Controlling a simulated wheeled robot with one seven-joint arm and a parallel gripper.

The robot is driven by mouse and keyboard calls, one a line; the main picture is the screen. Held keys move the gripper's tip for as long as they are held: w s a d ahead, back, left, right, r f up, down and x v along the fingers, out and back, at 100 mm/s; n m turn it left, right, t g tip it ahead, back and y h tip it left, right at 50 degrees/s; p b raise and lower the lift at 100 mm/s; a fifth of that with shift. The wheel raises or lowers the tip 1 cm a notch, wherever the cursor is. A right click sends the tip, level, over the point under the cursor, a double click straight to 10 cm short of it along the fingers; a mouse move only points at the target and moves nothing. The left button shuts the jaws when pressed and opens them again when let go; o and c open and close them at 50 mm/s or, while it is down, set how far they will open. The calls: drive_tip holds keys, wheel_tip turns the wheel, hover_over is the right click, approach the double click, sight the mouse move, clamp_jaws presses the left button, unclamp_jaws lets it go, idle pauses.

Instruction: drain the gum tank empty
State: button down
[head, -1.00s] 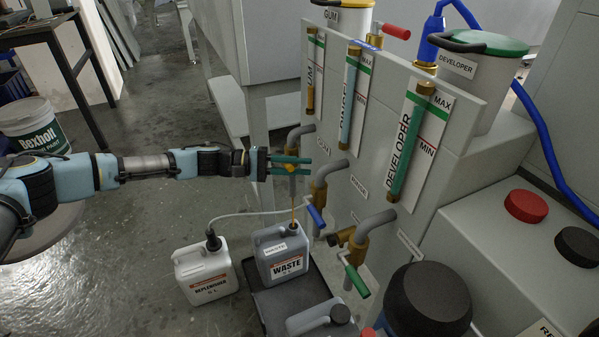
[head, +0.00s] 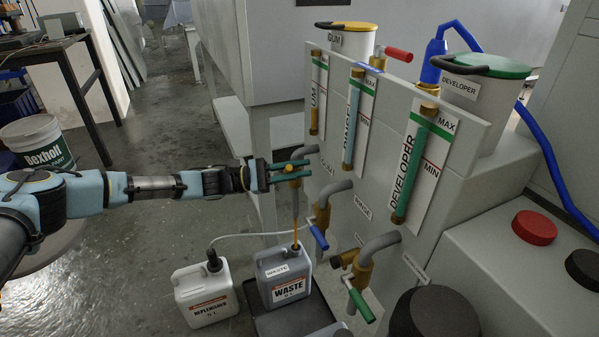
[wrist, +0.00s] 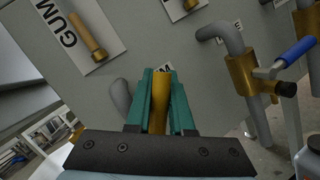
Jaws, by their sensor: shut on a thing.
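The gum tank (head: 345,42) stands at the back with a yellow-rimmed lid. Its sight gauge (head: 314,95) shows amber liquid only in the lower part; the gauge also shows in the wrist view (wrist: 88,30). My gripper (head: 307,169) is shut on the brass-yellow part of the gum valve (wrist: 160,100) below that gauge. The fingers hide much of the valve. A thin amber stream (head: 295,234) runs from its outlet down into the mouth of the grey waste can (head: 284,284), which stands upright below.
Valves with a blue handle (head: 319,237) and a green handle (head: 361,306) stick out nearby on the right. A white replenisher can (head: 205,295) stands left of the waste can, and a dark tray (head: 262,325) lies beneath the waste can. The floor at left is open.

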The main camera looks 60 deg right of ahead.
drive_tip(key=shift+w, duration=0.15)
drive_tip(key=c, duration=0.8)
unclamp_jaws()
wheel_tip(320, 180, down, 6)
drive_tip(key=s+a+r+m+t+y+p, duration=0.1)
drive_tip(key=s+a+m+t+y+p, duration=0.2)
drive_tip(key=m, duration=0.7)
drive_tip(key=w+a+r+t+b, duration=0.1)
drive_tip(key=w+a, duration=0.3)
drive_tip(key=w, duration=0.6)
drive_tip(key=w+a+r+t+y+p, duration=0.1)
drive_tip(key=w+a+r+t+p, duration=0.1)
drive_tip(key=a, duration=0.4)
drive_tip(key=w+a+r+t+y+p, duration=0.2)
drive_tip(key=w+a+r+p, duration=0.1)
drive_tip(key=a, duration=0.4)
drive_tip(key=w+a+r+n+t+y+p, duration=0.1)
drive_tip(key=w+a+r+t+p, duration=0.1)
drive_tip(key=a, duration=0.5)
drive_tip(key=shift+w+a+r+t+y+p, duration=0.15)
drive_tip(key=shift+w+r+t+y+p, duration=0.25)
drive_tip(key=shift+w+r+p, duration=0.65)
